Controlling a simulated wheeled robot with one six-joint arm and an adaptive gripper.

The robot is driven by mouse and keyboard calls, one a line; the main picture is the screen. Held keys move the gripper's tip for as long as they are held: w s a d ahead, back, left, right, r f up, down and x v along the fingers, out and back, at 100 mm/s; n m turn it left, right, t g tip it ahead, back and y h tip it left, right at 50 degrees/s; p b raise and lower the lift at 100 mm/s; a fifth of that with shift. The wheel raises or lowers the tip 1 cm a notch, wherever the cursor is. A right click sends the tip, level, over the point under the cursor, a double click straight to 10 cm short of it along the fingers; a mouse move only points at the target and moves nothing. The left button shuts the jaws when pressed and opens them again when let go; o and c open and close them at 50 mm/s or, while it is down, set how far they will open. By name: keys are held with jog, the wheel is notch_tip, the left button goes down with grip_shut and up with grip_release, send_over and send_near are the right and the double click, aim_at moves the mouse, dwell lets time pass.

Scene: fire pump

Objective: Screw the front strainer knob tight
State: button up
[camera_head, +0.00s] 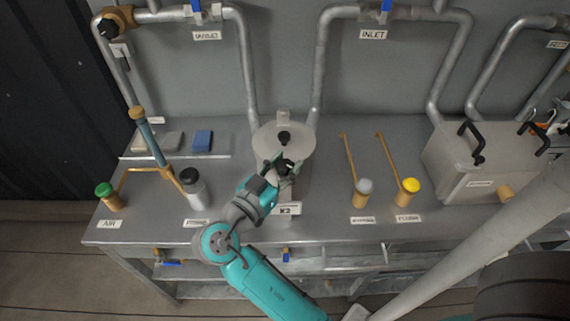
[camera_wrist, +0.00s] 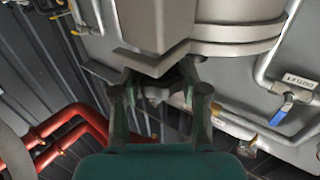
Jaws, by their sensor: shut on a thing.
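The strainer is a grey metal vessel (camera_head: 300,150) with a round lid, in the middle of the bench. One black knob (camera_head: 284,137) sits on its lid. My gripper (camera_head: 284,166) is at the vessel's front, shut on the dark front knob (camera_head: 289,163), which the fingers partly cover. In the wrist view my gripper (camera_wrist: 160,88) reaches up to the vessel (camera_wrist: 200,22), its two fingers spread around the knob. The knob is mostly hidden there by the fingers and a metal bracket, so I cannot tell how far in it is screwed.
Pipes with blue-handled valves (camera_head: 387,6) run along the back wall. Yellow-capped (camera_head: 411,185) and grey-capped (camera_head: 364,185) fittings stand right of the vessel. A black-capped bottle (camera_head: 192,183) and a green-capped fitting (camera_head: 104,190) stand left. A box with black handles (camera_head: 468,165) is at right.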

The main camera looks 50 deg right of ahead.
aim_at(285, 164)
jog(key=m+g, duration=0.3)
jog(key=g, duration=0.1)
jog(key=m+g, duration=0.2)
jog(key=g, duration=0.3)
jog(key=shift+f+m+y, duration=0.15)
jog(key=shift+m+y, duration=0.25)
jog(key=shift+g, duration=0.3)
jog(key=o, duration=1.2)
jog(key=shift+c, duration=0.2)
notch_tip(285, 164, up, 10)
jog(key=shift+r, duration=0.1)
